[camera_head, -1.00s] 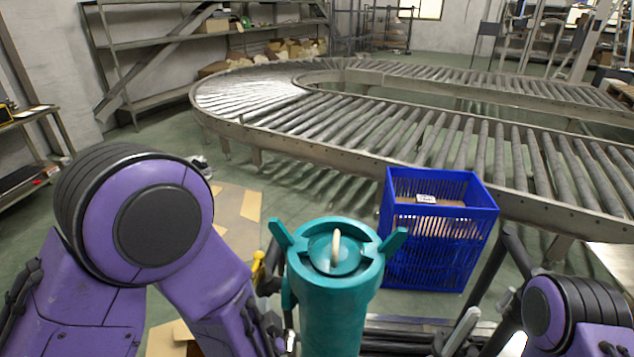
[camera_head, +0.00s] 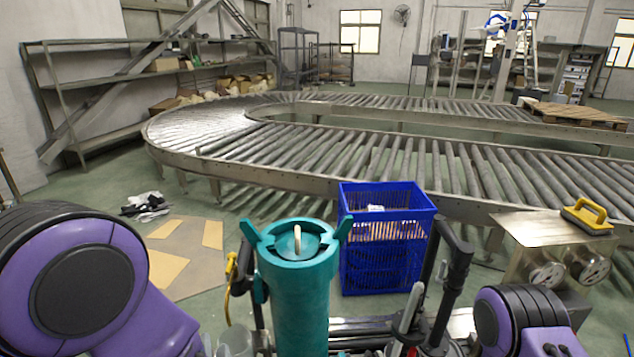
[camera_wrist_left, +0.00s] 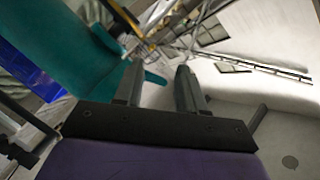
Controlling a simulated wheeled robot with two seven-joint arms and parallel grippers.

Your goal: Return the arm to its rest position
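My left arm (camera_head: 92,290) fills the lower left of the head view, its purple elbow large and close. A teal cylinder (camera_head: 298,290) with two side wings and a pale knob on top stands upright at the lower middle of the head view.
A blue slatted crate (camera_head: 385,245) stands behind the teal cylinder. A black handle frame (camera_head: 445,265) rises beside it. A metal box with gauges (camera_head: 548,258) bears a yellow-handled tool (camera_head: 587,215). The roller conveyor (camera_head: 330,185) curves behind. Flat cardboard (camera_head: 185,245) lies on the floor.

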